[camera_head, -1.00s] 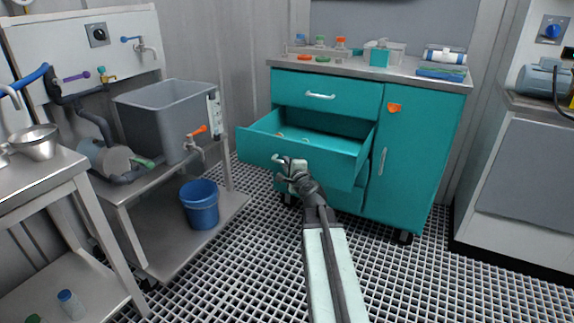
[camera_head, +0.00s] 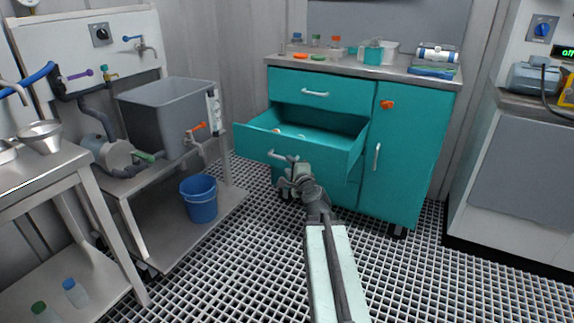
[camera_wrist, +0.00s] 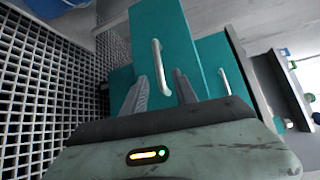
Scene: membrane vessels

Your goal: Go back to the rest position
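My gripper (camera_head: 294,180) is in front of and a little below the handle (camera_head: 283,156) of the pulled-out middle drawer (camera_head: 300,152) of the teal cabinet (camera_head: 408,160).
A grey tank (camera_head: 170,112) on a steel bench and a blue bucket (camera_head: 199,198) stand to the left. A steel table (camera_head: 40,185) is at the near left. A grey-fronted counter (camera_head: 520,180) is at the right. The grated floor around my arm is clear.

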